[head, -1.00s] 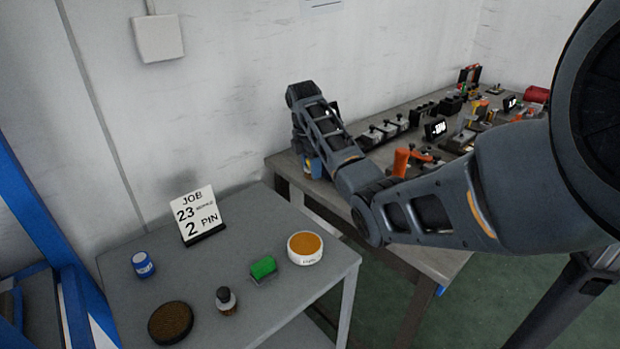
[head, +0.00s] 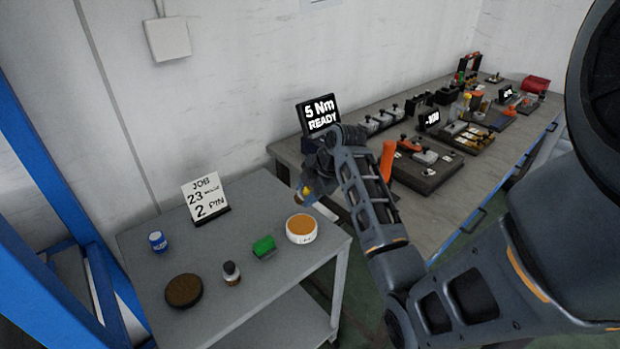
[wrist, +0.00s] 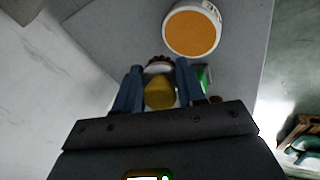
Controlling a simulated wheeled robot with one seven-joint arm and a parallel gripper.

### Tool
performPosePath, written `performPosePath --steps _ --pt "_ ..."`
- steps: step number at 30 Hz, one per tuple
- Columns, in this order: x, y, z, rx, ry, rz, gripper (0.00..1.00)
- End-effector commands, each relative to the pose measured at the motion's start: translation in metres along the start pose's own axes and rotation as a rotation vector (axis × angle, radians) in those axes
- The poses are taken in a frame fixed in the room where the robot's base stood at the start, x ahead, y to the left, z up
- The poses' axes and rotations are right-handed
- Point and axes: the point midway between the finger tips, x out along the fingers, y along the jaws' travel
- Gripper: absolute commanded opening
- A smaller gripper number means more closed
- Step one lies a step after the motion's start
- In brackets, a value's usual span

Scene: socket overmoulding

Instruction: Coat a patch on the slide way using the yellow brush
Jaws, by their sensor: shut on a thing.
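My gripper (wrist: 159,88) is shut on the yellow brush (wrist: 159,95), with the dark bristle end pointing away from my wrist. In the head view my gripper (head: 310,187) hangs near the back right corner of the grey side table, and a bit of yellow shows at its tip. A white tub (head: 301,238) filled with orange-tan grease stands just below it in the picture. The tub (wrist: 193,32) also shows ahead of the brush in the wrist view, apart from it. I cannot make out the slide way for sure.
The side table (head: 235,305) also holds a job sign (head: 206,197), a blue jar (head: 158,241), a brown round pad (head: 184,290), a small bottle (head: 232,272) and a green block (head: 264,246). A workbench (head: 440,205) with fixtures and a screen (head: 318,115) stands behind.

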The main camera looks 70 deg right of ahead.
Motion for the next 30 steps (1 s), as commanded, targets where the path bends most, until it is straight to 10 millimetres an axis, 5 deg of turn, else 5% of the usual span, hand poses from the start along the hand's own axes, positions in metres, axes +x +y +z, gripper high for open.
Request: performPosePath --steps 11,30 --pt "-0.002 -0.009 -0.007 0.012 0.027 0.039 0.09" --pt "0.046 -0.031 0.006 0.01 0.026 0.038 0.09"
